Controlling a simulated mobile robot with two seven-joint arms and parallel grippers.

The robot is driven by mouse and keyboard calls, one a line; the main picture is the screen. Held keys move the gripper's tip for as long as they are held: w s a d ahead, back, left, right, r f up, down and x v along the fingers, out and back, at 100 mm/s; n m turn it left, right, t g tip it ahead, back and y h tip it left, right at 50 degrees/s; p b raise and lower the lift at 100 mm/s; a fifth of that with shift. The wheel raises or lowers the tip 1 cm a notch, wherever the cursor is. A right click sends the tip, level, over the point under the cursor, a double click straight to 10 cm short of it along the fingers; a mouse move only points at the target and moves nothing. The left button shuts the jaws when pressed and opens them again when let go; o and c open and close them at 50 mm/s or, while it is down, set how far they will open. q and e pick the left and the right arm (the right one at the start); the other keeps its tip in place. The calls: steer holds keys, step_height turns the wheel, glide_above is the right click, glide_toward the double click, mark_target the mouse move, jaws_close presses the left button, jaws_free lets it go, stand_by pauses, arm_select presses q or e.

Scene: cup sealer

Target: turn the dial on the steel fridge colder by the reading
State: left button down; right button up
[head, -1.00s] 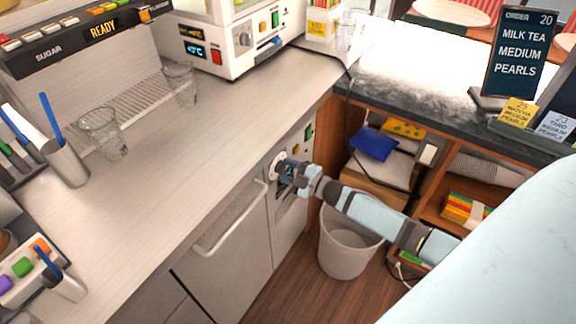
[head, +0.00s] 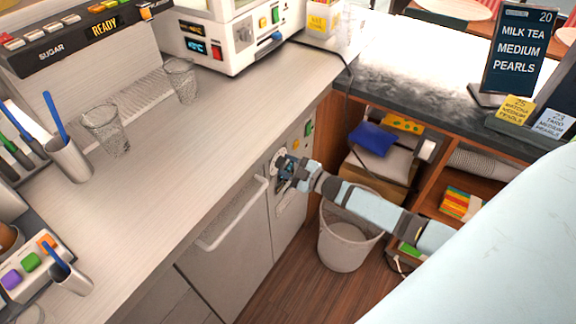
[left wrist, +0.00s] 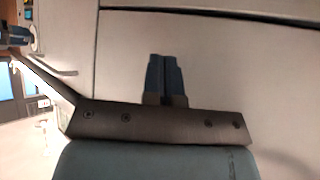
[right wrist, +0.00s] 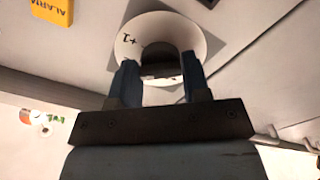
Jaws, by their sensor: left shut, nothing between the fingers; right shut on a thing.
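The steel fridge (head: 228,262) is built in under the counter, with a long bar handle on its door. Its dial (head: 278,160) is on the narrow panel right of the door, mostly hidden by my right gripper (head: 287,171). In the right wrist view the dial (right wrist: 191,36) is a white ring with a "+1" mark around a dark knob (right wrist: 162,66). My right gripper (right wrist: 160,82) is shut on this knob, one finger on each side. My left gripper (left wrist: 163,70) is shut and empty before a pale panel; it is outside the head view.
A yellow ALARM label or button (right wrist: 52,14) is near the dial. A white bin (head: 346,236) stands on the floor under my right forearm. Open shelves (head: 470,185) are to the right. Cups (head: 106,128) and a sealer machine (head: 240,35) stand on the counter above.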

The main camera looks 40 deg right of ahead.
steer(key=o, duration=0.9)
steer(key=v, duration=1.3)
steer(key=shift+s+d, duration=0.15)
steer(key=shift+s, duration=0.25)
steer(key=shift+f, duration=0.1)
